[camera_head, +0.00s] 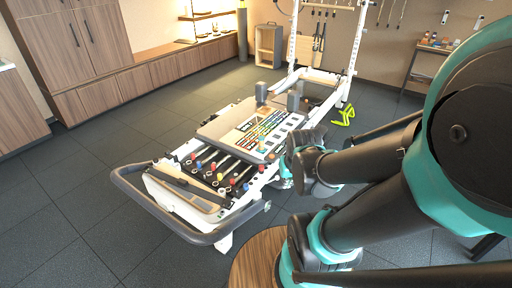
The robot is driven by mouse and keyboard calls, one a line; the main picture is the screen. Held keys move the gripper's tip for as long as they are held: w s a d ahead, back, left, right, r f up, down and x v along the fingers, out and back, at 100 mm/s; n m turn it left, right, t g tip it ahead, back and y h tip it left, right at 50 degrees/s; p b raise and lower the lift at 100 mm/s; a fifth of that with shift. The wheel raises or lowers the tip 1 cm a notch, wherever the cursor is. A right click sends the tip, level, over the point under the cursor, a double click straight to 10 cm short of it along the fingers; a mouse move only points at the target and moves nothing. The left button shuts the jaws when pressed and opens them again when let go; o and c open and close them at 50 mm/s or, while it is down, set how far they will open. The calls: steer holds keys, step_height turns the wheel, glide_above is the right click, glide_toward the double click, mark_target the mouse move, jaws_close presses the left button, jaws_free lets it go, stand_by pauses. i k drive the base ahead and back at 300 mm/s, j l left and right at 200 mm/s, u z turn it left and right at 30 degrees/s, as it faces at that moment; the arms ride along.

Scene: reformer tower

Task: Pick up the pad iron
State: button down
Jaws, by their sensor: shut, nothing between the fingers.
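A white reformer (155,194) stands in the middle of the floor. I cannot pick out the pad iron with certainty. A long dark flat piece (188,185) lies on the beige shelf at the reformer's near end; I cannot tell what it is. My black and teal arm fills the right side and reaches left over the reformer's right side. I cannot make out my gripper or its fingertips, and the arm hides part of the reformer's right edge.
Springs with coloured knobs (228,174) lie behind the shelf, before the carriage (217,127). A grey rounded bar (130,184) surrounds the near end. A round wooden top (255,263) is close below my arm. Yellow-green frames (344,115) lie on the floor; open floor is at left.

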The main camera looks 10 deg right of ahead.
mark_target(261, 149)
steer(key=i+l+u, duration=0.2)
steer(key=i+l, duration=0.15)
steer(key=l, duration=0.3)
steer(key=i+l+u, duration=0.1)
steer(key=l, duration=0.25)
steer(key=i+l+u, duration=0.1)
steer(key=l, duration=0.25)
steer(key=i, duration=0.1)
